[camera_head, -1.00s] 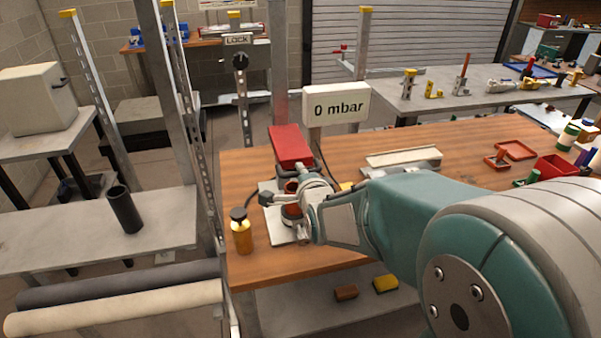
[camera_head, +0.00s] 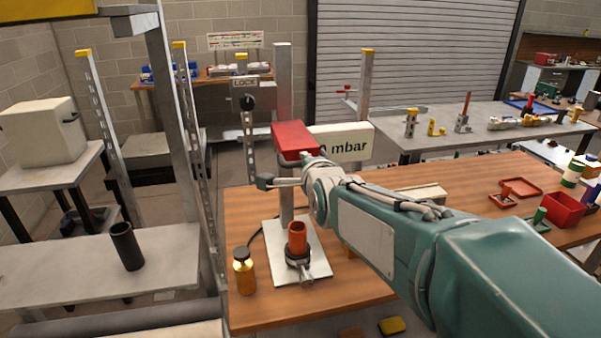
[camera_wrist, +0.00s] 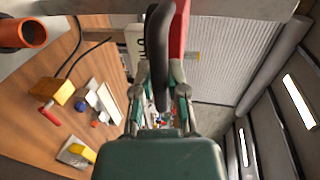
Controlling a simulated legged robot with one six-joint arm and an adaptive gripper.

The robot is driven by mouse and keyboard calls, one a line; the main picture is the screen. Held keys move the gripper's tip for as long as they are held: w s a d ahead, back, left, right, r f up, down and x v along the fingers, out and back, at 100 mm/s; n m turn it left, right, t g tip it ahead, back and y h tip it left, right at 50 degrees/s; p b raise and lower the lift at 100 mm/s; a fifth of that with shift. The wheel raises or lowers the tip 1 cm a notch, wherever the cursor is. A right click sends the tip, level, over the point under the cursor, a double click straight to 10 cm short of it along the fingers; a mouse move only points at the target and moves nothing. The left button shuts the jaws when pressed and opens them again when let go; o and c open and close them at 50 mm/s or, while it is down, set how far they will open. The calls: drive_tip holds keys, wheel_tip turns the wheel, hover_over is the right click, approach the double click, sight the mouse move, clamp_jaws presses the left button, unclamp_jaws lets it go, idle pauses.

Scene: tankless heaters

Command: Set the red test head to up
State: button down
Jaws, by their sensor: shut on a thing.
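The red test head (camera_head: 295,141) is a red block on an upright metal post, above a white base plate (camera_head: 262,262). An orange-red pipe piece (camera_head: 297,238) stands upright in a dark collar on the plate, with a clear gap below the head. My gripper (camera_head: 283,183) is beside and just below the head, shut on a dark handle (camera_head: 264,182). In the wrist view the dark handle (camera_wrist: 160,50) runs between the fingers (camera_wrist: 163,85), with the red head (camera_wrist: 180,35) right behind it. The pipe's open orange end (camera_wrist: 32,33) shows at upper left.
The mbar sign (camera_head: 348,143) is behind the head and partly covered by it. An amber bottle (camera_head: 244,270) stands on the wooden bench (camera_head: 237,212) left of the plate. A grey slotted upright (camera_head: 203,170) rises left of the bench. Red trays (camera_head: 522,187) lie at right.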

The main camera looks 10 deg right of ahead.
drive_tip(key=shift+r, duration=0.15)
drive_tip(key=c, duration=0.6)
unclamp_jaws()
drive_tip(key=shift+w, duration=0.1)
drive_tip(key=shift+c, duration=0.2)
drive_tip(key=shift+a, duration=0.1)
drive_tip(key=v, duration=1.2)
drive_tip(key=s+f+n+g, duration=1)
drive_tip(key=s+f+n, duration=0.4)
drive_tip(key=s+n, duration=0.2)
drive_tip(key=shift+d+f+n, duration=0.2)
drive_tip(key=shift+f+n, duration=0.1)
drive_tip(key=shift+n, duration=0.7)
